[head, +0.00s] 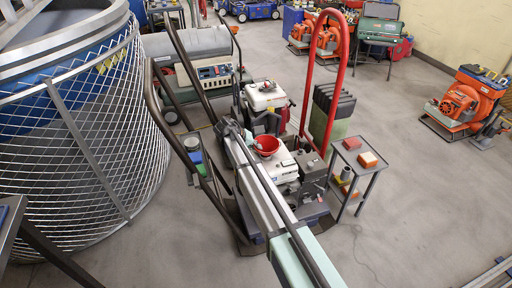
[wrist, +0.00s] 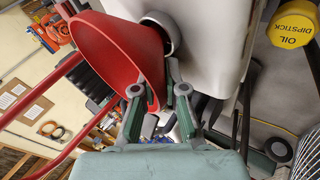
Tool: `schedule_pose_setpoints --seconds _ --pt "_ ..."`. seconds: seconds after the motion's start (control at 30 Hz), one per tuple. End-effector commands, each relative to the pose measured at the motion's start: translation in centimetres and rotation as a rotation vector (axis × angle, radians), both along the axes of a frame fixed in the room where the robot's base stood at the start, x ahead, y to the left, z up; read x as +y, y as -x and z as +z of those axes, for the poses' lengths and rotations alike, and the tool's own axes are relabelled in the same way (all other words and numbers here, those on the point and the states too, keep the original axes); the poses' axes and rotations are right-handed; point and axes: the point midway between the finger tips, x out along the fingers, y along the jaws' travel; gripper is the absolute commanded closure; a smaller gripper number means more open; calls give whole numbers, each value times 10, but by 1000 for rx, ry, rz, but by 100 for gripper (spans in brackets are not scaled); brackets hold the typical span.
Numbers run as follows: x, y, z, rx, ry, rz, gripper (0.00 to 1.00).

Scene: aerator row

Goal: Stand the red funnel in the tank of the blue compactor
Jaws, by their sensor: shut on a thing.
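The red funnel (head: 267,145) is at the white tank (head: 285,166) of the compactor with the blue base (head: 314,207). In the wrist view the funnel (wrist: 108,45) fills the upper left, its wide mouth facing left. My gripper (wrist: 160,88) is shut on the funnel's wall near the rim. The tank (wrist: 215,35) lies just right of the funnel, with a grey round filler neck (wrist: 172,35) partly behind it. The funnel's spout is hidden, so I cannot tell whether it is inside the neck.
A yellow oil dipstick cap (wrist: 292,28) shows at the right in the wrist view. A tall red handle (head: 342,75) rises behind the compactor. A small trolley (head: 357,172) with coloured blocks stands on its right, and a large mesh cage (head: 85,140) on the left. Open floor lies further right.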

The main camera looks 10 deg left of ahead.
Motion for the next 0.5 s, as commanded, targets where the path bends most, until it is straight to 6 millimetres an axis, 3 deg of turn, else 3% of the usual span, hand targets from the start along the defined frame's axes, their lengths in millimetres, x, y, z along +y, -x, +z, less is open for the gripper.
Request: schedule_pose_setpoints --seconds 0.5 --pt "0 0 -10 0 0 0 100"
